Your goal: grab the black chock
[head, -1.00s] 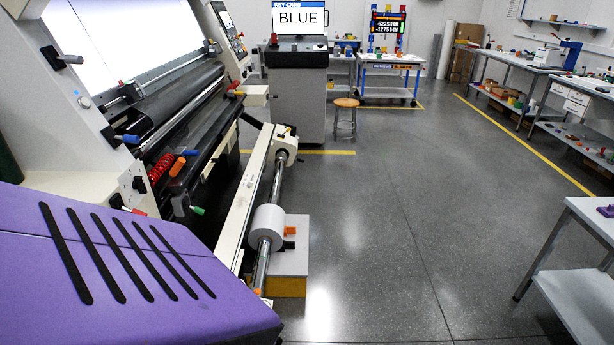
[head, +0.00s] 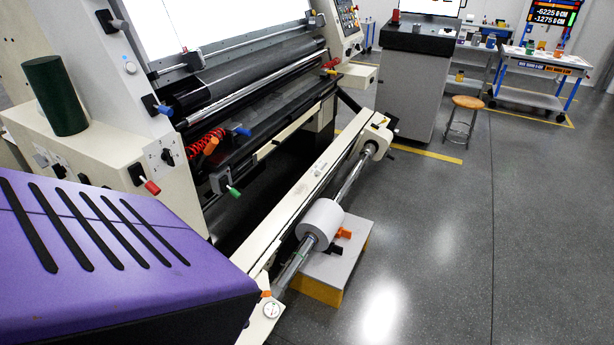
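A small black piece (head: 335,248), which looks like the black chock, sits on the grey top of a low yellow-sided platform (head: 352,262), close beside a white roll (head: 321,222). The roll hides part of it. An orange piece of similar size (head: 344,233) lies just behind it on the same platform. The white roll is on a steel shaft (head: 350,178) along the machine's front. Neither of my grippers shows in the head view.
The large machine (head: 250,100) with a bright backlit panel fills the left. A cream rail (head: 312,175) runs beside the shaft. A grey cabinet (head: 413,85), a stool (head: 464,110) and a workbench (head: 545,65) stand behind. The grey floor at right is clear.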

